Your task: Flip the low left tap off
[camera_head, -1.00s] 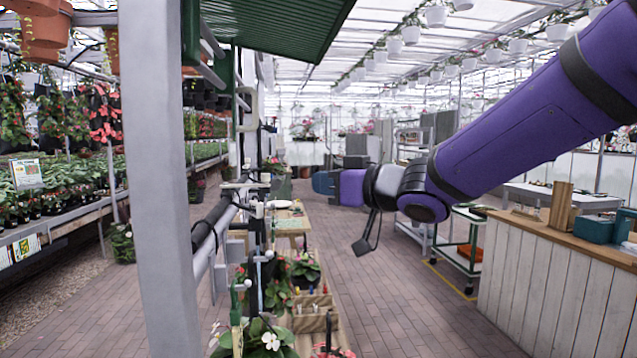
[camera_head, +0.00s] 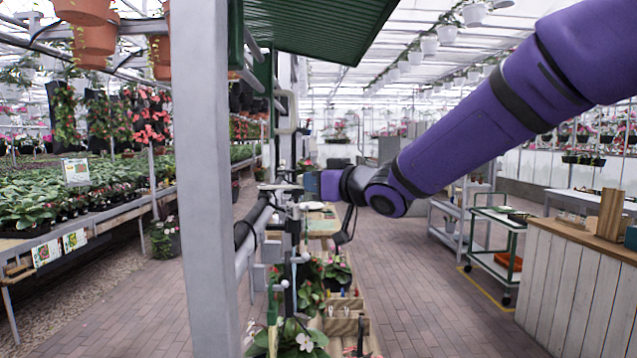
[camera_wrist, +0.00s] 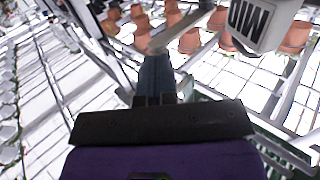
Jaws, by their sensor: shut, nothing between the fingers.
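A rack of pipes runs along the bench in the head view, with small pale knobs low on its uprights. One knob (camera_head: 284,284) is lower and to the left, and another (camera_head: 305,256) is higher and to the right. They are too small to tell which is the low left tap or how its handle is set. My gripper (camera_head: 310,182) points left, above and right of these knobs, apart from them. In the wrist view my gripper (camera_wrist: 155,76) is shut and empty, and no tap can be made out there.
A grey post (camera_head: 205,180) stands close in front, left of the rack. A dark horizontal pipe (camera_head: 252,222) runs behind it. Potted plants (camera_head: 298,338) and a wooden box (camera_head: 345,318) sit below the knobs. A wooden counter (camera_head: 575,280) is at the right. The brick aisle is clear.

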